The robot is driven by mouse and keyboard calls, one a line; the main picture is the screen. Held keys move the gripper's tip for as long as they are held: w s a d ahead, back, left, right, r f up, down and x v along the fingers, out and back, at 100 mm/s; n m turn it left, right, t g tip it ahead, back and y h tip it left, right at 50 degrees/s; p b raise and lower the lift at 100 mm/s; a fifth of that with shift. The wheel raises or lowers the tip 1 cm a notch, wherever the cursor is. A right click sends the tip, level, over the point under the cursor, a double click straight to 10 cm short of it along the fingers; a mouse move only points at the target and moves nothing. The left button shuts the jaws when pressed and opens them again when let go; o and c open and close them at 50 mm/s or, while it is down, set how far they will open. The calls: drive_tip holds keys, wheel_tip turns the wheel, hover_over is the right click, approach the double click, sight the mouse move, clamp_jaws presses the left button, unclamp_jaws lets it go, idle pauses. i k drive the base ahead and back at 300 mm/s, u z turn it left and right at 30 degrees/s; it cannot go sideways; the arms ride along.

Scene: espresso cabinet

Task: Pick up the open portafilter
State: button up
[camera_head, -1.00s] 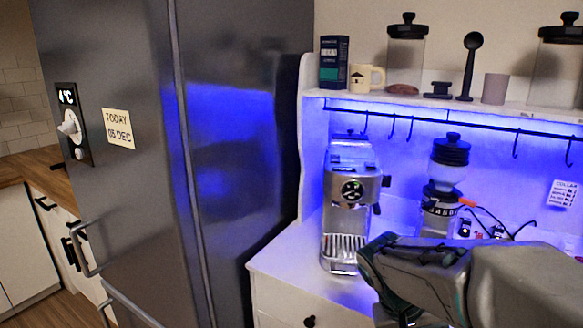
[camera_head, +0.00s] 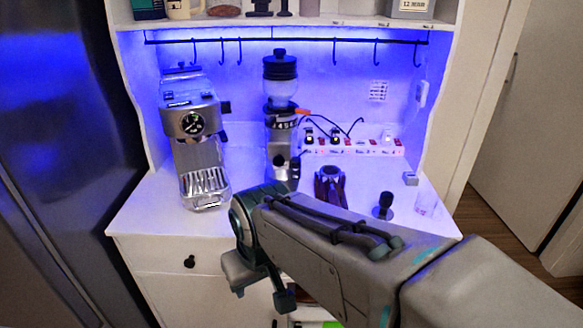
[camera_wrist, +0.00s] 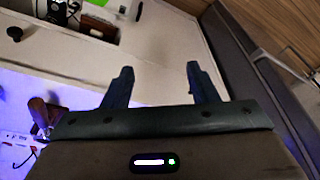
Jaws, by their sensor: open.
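My gripper (camera_wrist: 158,69) is open and empty in the wrist view, its two fingers apart over the white cabinet front. In the head view my gripper (camera_head: 262,292) hangs in front of the counter's front edge. A dark red-brown item (camera_head: 330,187) stands on the counter behind my arm, its lower part hidden. A brown item, perhaps the same one, also shows at the left of the wrist view (camera_wrist: 40,110). I cannot tell whether it is the open portafilter. No portafilter shows clearly elsewhere.
The espresso machine (camera_head: 197,140) and the grinder (camera_head: 281,120) stand on the counter (camera_head: 150,218). A power strip (camera_head: 355,148) lies at the back and a black tamper-like item (camera_head: 383,206) at right. An open compartment (camera_wrist: 95,28) below holds dark and green items.

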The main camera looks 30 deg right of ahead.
sight(333, 193)
drive_tip(key=z, duration=0.55)
drive_tip(key=k, duration=1.3)
drive_tip(key=u, duration=0.35)
drive_tip(key=i, duration=1.75)
drive_tip(key=z, duration=0.9)
